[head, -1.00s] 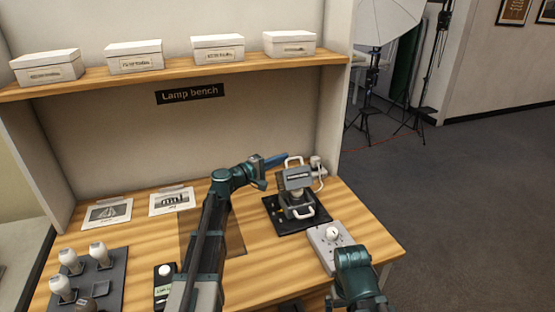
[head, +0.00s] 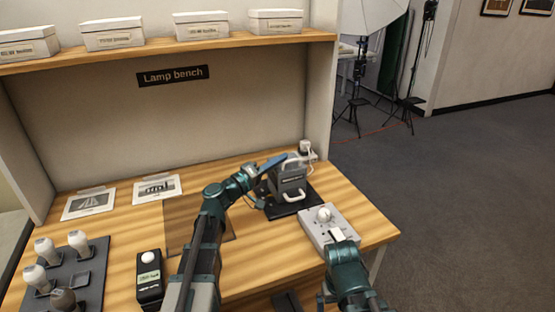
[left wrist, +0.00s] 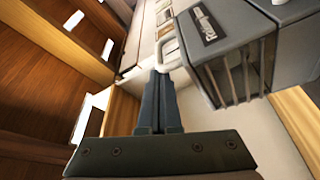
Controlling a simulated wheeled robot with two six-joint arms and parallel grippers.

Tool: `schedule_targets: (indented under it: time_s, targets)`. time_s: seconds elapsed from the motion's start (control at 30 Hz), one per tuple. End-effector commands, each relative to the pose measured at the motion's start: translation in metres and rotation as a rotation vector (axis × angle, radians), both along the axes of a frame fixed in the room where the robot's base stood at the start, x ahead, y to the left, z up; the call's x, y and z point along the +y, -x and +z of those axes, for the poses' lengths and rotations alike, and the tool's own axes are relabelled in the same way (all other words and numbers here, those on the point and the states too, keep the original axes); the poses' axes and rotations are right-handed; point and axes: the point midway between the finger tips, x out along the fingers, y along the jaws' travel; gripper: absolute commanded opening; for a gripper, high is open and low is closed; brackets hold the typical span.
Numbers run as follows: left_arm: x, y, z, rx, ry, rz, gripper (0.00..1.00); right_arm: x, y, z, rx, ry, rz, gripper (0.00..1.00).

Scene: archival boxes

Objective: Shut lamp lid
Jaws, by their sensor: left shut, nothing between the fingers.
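The lamp housing (head: 291,181) is a grey box with a label on a black base plate (head: 283,208) at the right of the bench. Its lid appears lowered onto the body; any small gap is hard to see. One pale handle (head: 294,196) is at the front, another at the top. My left gripper (head: 272,162) is shut and empty at the housing's upper left. In the left wrist view its fingers (left wrist: 158,88) point at the pale handle (left wrist: 168,50), very close; contact is unclear. My right gripper (head: 337,240) is by the control box; its fingers are unclear.
The control box (head: 316,226) with a round knob stands front right. A tray (head: 92,271) of bulbs and a black device (head: 149,287) are at front left. Two prints (head: 157,187) lie at the back. A shelf (head: 150,54) with white boxes is above.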

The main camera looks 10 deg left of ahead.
Motion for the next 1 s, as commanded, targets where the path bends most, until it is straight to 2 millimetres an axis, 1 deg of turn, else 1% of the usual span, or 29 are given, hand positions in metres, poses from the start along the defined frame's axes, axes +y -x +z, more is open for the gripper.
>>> schedule_targets:
  time_s: [0.3, 0.67, 0.77, 0.93, 1.0]
  targets:
    - [-0.002, 0.003, -0.002, 0.001, -0.001, -0.002, 0.0, 0.0, 0.0, -0.002, 0.0, 0.0, 0.0, 1.0]
    - [-0.002, 0.001, 0.0, 0.001, 0.0, -0.003, 0.0, 0.0, 0.0, 0.0, 0.0, 0.0, 0.0, 1.0]
    - [0.001, -0.006, 0.006, 0.001, 0.0, -0.003, 0.0, 0.0, 0.0, 0.007, 0.0, 0.0, 0.0, 1.0]
    - [0.01, -0.031, 0.028, 0.002, 0.001, -0.002, 0.0, 0.0, 0.0, 0.028, 0.0, 0.0, 0.0, 1.0]
    - [0.021, -0.01, 0.014, 0.001, 0.001, 0.001, 0.0, 0.0, 0.0, 0.015, 0.0, 0.0, 0.0, 1.0]
